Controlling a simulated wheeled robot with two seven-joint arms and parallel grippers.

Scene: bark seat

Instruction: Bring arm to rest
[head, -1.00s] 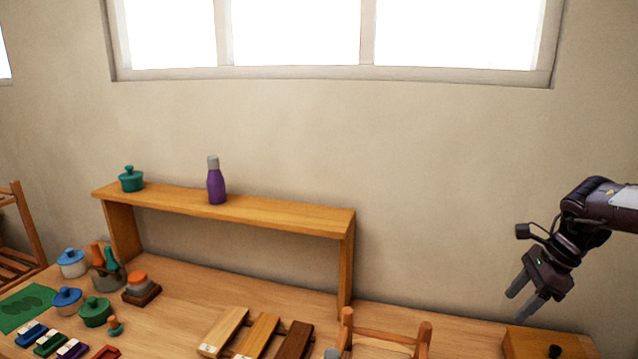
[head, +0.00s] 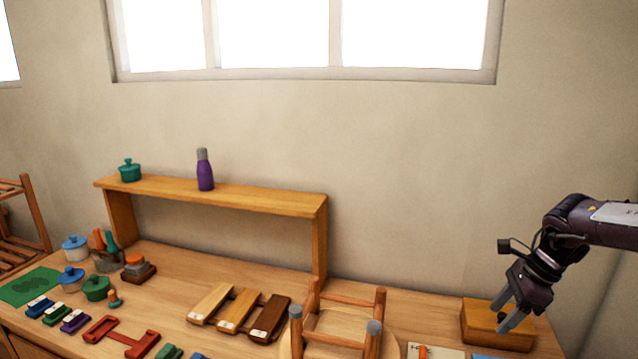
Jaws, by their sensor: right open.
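My right gripper (head: 508,314) comes in from the right in the head view. Its jaws are open and empty, pointing down in front of a wooden box (head: 470,326) at the right of the table. I cannot tell whether the fingers touch the box. My left gripper is not in view.
A small wooden stool frame (head: 345,299) with grey-tipped legs stands left of the gripper on the table (head: 180,285). A raised shelf (head: 262,202) bears a purple bottle (head: 205,172) and a green pot (head: 129,171). Wooden bars, pots and small blocks fill the left side.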

